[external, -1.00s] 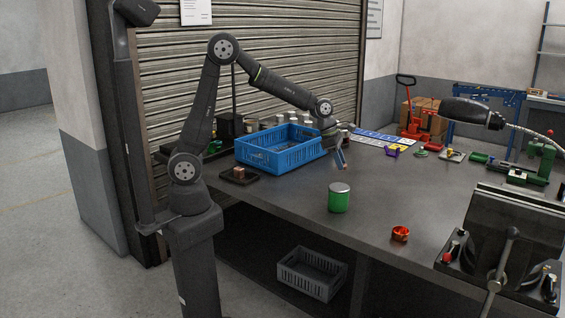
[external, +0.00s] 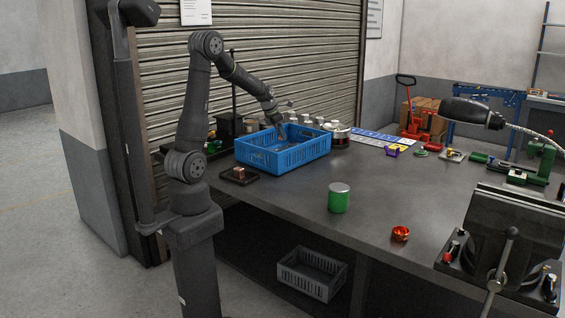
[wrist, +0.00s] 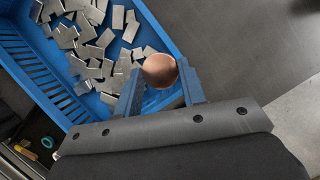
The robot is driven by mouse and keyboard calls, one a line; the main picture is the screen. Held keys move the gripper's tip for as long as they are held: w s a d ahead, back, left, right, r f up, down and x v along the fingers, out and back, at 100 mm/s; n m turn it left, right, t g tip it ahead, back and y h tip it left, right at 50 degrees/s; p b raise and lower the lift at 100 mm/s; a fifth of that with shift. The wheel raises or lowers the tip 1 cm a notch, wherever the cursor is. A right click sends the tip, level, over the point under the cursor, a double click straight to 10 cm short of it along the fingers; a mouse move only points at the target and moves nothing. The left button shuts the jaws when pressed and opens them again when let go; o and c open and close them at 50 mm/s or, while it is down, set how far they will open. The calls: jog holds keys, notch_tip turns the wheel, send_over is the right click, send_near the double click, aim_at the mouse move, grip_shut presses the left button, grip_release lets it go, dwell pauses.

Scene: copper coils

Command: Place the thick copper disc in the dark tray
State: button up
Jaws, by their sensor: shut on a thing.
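The thick copper disc (wrist: 160,70) is held between the two blue fingers of my gripper (wrist: 160,88), its round face showing in the wrist view. In the external view my gripper (external: 283,137) is over the blue crate, and the disc is too small to make out there. The dark tray (external: 251,179) lies flat on the bench to the left of the crate's near corner, away from my gripper. A small copper-coloured piece (external: 239,172) stands on it.
The blue crate (external: 270,160) with high walls holds many loose grey metal plates (wrist: 92,38). A green can (external: 339,199) and an orange-red ring-like part (external: 401,233) stand on the bench front. A dark post and jars stand behind the crate.

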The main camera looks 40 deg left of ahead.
jog(key=s+a+n, duration=0.1)
jog(key=a, duration=0.4)
jog(key=s+a+n+y, duration=0.1)
jog(key=s+a, duration=0.1)
jog(key=a, duration=0.4)
jog(key=s+a+n, duration=0.1)
jog(key=a, duration=0.5)
jog(key=shift+s+a+n, duration=0.15)
jog(key=shift+s+n, duration=0.1)
jog(key=shift+n, duration=0.05)
jog(key=s+a+n+y, duration=0.1)
jog(key=s+a+n, duration=0.1)
jog(key=s+a, duration=0.4)
jog(key=s+a+n+y, duration=0.15)
jog(key=s+a, duration=0.25)
jog(key=a, duration=0.4)
jog(key=shift+h, duration=0.35)
jog(key=s+a+f, duration=0.1)
jog(key=a+f, duration=0.2)
jog(key=f, duration=0.1)
jog(key=s+a+f, duration=0.1)
jog(key=a+f, duration=0.3)
jog(key=s+a+f, duration=0.1)
jog(key=a+f, duration=0.3)
jog(key=shift+s+a, duration=0.1)
jog(key=shift+a, duration=0.05)
jog(key=shift+f, duration=2)
jog(key=shift+f, duration=0.15)
jog(key=o, duration=1.1)
